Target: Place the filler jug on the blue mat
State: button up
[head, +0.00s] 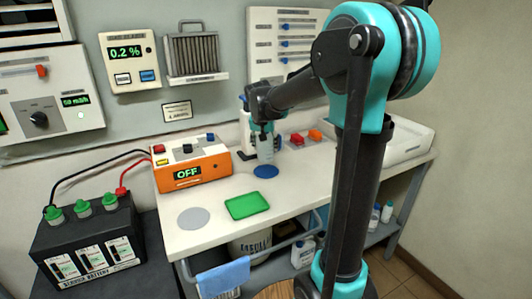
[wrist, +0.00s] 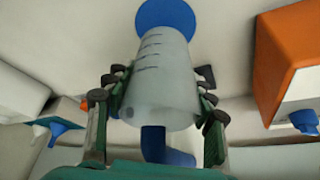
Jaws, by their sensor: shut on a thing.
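The filler jug (wrist: 162,80) is a translucent pale vessel with dark level marks and a blue part at its near end. My gripper (wrist: 160,100) is shut on it, with fingers on both sides. In the head view the jug (head: 265,149) hangs upright under my gripper (head: 262,128), just behind the blue mat. The round blue mat (head: 266,171) lies bare on the white bench; it also shows in the wrist view (wrist: 166,14), past the jug's far end. I cannot tell whether the jug's base touches the bench.
An orange charger (head: 192,170) reading OFF stands left of the mat. A green tray (head: 247,205) and a grey disc (head: 193,218) lie nearer the front edge. Red and orange pieces (head: 306,137) sit behind right, before a white basin (head: 402,140). A black battery (head: 87,243) stands at left.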

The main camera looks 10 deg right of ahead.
aim_at(266, 155)
jog(key=shift+w+d, duration=0.2)
jog(key=shift+w, duration=0.3)
notch_tip(266, 155, down, 4)
jog(key=shift+r, duration=0.2)
jog(key=shift+s+f, duration=0.3)
jog(key=shift+f, duration=0.25)
jog(key=o, duration=1.2)
jog(key=shift+r, duration=0.1)
jog(key=shift+w+a+r, duration=0.1)
jog(key=shift+r, duration=0.15)
jog(key=v, duration=1.2)
jog(key=shift+r, duration=0.2)
jog(key=shift+w, duration=0.15)
